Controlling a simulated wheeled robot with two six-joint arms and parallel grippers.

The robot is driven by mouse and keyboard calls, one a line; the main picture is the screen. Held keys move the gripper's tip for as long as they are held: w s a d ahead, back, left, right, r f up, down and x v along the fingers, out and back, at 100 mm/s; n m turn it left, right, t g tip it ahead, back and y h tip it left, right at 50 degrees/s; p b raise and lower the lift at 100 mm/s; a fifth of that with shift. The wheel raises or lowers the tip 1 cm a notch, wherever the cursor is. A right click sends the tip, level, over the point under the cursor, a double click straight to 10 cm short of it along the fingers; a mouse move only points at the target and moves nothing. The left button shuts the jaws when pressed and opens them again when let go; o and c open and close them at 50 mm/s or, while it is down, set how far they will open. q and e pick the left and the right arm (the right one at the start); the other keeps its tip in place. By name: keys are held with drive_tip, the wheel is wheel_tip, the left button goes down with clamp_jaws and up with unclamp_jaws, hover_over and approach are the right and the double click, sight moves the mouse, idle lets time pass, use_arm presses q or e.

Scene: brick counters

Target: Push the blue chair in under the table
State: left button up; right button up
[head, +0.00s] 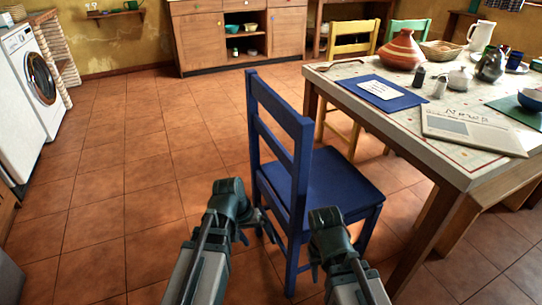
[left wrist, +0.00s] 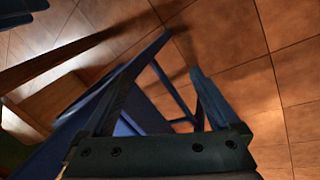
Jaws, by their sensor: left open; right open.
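The blue chair (head: 335,187) stands upright at the left side of the table (head: 455,166), its back toward the left and its seat facing the table. Most of the seat is outside the table's edge. My left gripper (head: 257,228) is open, low beside the chair's back legs. My right gripper (head: 328,222) is in front of the near side of the seat; its fingertips are partly hidden. In the left wrist view, my open left fingers (left wrist: 160,76) frame blue parts of the chair (left wrist: 62,148). I cannot tell whether either gripper touches the chair.
On the table are a blue mat (head: 375,99), a newspaper (head: 470,132), a clay tagine (head: 401,50) and small pots. A yellow chair (head: 352,45) stands at the table's far side. A washing machine (head: 30,75) is at far left. The tiled floor left of the chair is clear.

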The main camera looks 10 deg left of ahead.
use_arm(q)
drive_tip(key=w+a+r+n+t+h, duration=0.2)
drive_tip(key=w+r+h, duration=0.2)
drive_tip(key=w+h, duration=0.1)
drive_tip(key=n+t+h, duration=0.4)
drive_tip(key=t+h, duration=0.3)
approach(271, 144)
drive_tip(key=x, duration=1.1)
drive_tip(key=shift+w+d+r, duration=0.1)
drive_tip(key=shift+c, duration=0.3)
clamp_jaws()
